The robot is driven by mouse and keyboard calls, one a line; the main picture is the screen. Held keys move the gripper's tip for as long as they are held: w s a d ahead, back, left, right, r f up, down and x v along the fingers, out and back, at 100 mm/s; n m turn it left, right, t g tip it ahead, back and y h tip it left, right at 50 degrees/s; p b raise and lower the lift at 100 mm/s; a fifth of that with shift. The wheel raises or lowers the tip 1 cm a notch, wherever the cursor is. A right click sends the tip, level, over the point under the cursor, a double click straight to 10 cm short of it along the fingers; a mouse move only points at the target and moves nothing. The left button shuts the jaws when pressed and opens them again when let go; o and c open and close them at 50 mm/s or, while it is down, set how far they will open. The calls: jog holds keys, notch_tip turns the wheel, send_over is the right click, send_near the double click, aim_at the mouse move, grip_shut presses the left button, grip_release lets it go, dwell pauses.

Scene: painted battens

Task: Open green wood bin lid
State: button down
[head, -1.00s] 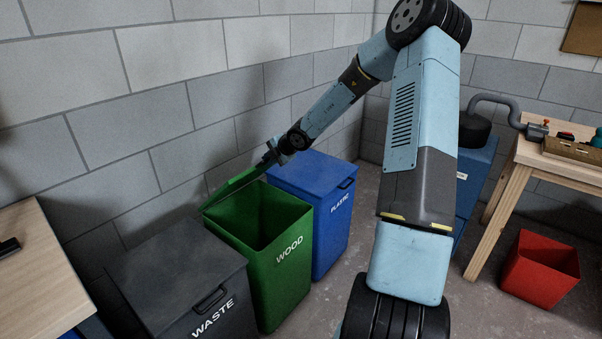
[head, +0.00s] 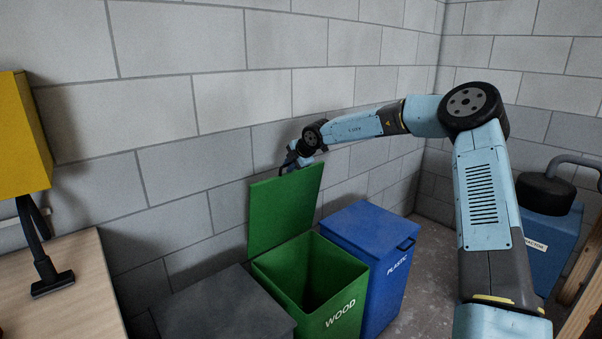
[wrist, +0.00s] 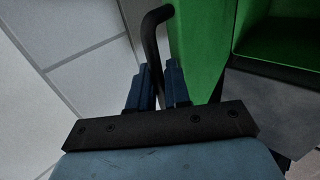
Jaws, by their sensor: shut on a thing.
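The green wood bin (head: 310,285) stands between the grey bin and the blue bin, and its dark inside shows. Its green lid (head: 284,210) stands up steeply at the back, near the wall. My gripper (head: 293,160) is at the lid's top edge. In the wrist view my gripper (wrist: 158,85) has its blue fingers shut on the lid's black bent handle (wrist: 152,40). The green lid (wrist: 190,45) and part of the open bin lie to the right there. The exact finger contact is dark and hard to make out.
The blue plastic bin (head: 370,240) stands shut to the right, close to the wood bin. The grey bin (head: 220,310) is shut on the left. A wooden table (head: 70,290) is at far left. The block wall (head: 180,170) is close behind the lid.

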jog(key=shift+w+a+g+h, duration=0.3)
jog(key=shift+w+a+g, duration=0.1)
jog(key=shift+w+a, duration=0.6)
jog(key=shift+d, duration=0.15)
jog(key=c, duration=1.3)
grip_release()
jog(key=shift+d, duration=0.1)
jog(key=shift+s+d+r, duration=0.1)
jog(key=shift+d+r, duration=0.05)
jog(key=shift+r, duration=0.1)
jog(key=v, duration=1.3)
jog(key=shift+r, duration=0.15)
